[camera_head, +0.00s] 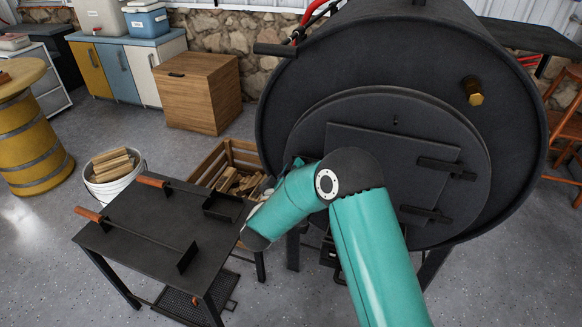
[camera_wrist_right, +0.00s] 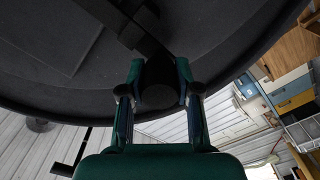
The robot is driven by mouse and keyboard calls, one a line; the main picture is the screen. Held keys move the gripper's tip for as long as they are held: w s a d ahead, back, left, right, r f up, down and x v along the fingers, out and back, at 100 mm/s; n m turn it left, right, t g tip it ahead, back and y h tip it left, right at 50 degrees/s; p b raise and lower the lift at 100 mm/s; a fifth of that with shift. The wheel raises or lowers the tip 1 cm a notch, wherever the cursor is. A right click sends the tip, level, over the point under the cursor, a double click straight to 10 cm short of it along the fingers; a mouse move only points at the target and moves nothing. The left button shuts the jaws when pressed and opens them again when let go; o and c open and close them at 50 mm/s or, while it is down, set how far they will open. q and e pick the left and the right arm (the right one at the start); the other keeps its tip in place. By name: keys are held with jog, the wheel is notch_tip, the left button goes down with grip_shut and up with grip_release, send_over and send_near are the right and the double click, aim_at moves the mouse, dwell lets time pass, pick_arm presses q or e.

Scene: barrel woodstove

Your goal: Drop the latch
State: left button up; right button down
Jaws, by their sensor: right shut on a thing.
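The dark barrel stove (camera_head: 400,60) carries a flat rectangular door (camera_head: 372,145) with two hinge straps on its right. My right arm crosses the door's left side and covers that edge in the head view, so the latch is hidden there. In the right wrist view my right gripper (camera_wrist_right: 158,98) has its fingers on either side of a dark rounded piece (camera_wrist_right: 158,78), and it is shut on it. This piece joins a dark bar, the latch (camera_wrist_right: 128,28), in front of the stove face. My left gripper is not in view.
A black side table (camera_head: 140,225) with two wooden-handled tools stands at the left. Behind it are a white bucket of wood (camera_head: 112,185) and a wooden crate of split logs (camera_head: 240,148). A wooden box (camera_head: 198,92) stands farther back. Open floor lies at far left.

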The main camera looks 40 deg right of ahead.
jog(key=shift+f, duration=0.25)
jog(key=c, duration=0.8)
grip_release()
jog(key=shift+a+r, duration=0.1)
jog(key=shift+s+a, duration=0.2)
jog(key=v, duration=1.1)
jog(key=shift+a, duration=0.1)
